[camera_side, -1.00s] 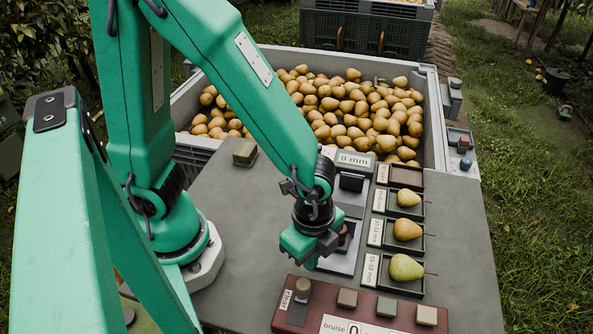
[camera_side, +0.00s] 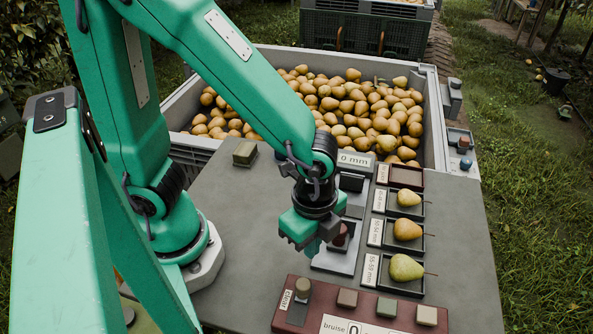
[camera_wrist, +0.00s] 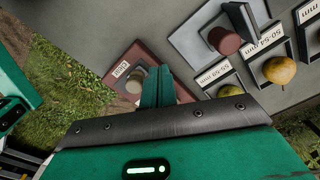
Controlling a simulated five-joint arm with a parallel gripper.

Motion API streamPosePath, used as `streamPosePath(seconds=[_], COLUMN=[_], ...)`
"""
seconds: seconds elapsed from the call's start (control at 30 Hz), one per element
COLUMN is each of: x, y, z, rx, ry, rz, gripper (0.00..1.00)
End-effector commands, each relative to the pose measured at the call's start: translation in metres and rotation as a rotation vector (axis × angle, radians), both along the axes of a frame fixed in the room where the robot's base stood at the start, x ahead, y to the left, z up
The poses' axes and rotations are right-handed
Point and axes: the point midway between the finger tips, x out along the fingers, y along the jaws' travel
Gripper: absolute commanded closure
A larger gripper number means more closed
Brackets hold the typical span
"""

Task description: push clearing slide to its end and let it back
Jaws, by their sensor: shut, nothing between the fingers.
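The clearing slide is a tan knob (camera_side: 303,286) on a dark track, beside a label reading "clear", at the left end of the red panel (camera_side: 282,318). My gripper (camera_side: 309,250) points down, shut and empty, above the grey table between the gauge and the panel. In the side view it is apart from the knob, behind and above it. In the wrist view my shut green fingers (camera_wrist: 165,78) show just right of the knob (camera_wrist: 135,82), partly covering the panel. The near side of the knob and its track are partly hidden there.
A grey gauge (camera_side: 348,262) with a reddish-brown knob (camera_side: 340,236) and a "0 mm" display (camera_side: 354,160) stands close to my gripper. Labelled trays holding pears (camera_side: 407,229) line the right. Panel buttons (camera_side: 387,307) sit right of the slide. A pear bin (camera_side: 440,120) is behind.

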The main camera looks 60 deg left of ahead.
Motion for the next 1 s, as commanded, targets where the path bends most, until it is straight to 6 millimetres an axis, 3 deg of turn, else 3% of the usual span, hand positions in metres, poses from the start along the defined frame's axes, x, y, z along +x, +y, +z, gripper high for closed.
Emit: streamPosePath(seconds=[0.6, 1.0], x=[0.000, 0.000], y=[0.000, 0.000], z=[0.035, 0.039], rx=[-0.001, -0.001], ry=[-0.001, 0.000], rz=[0.000, 0.000], gripper=[1.00, 1.00])
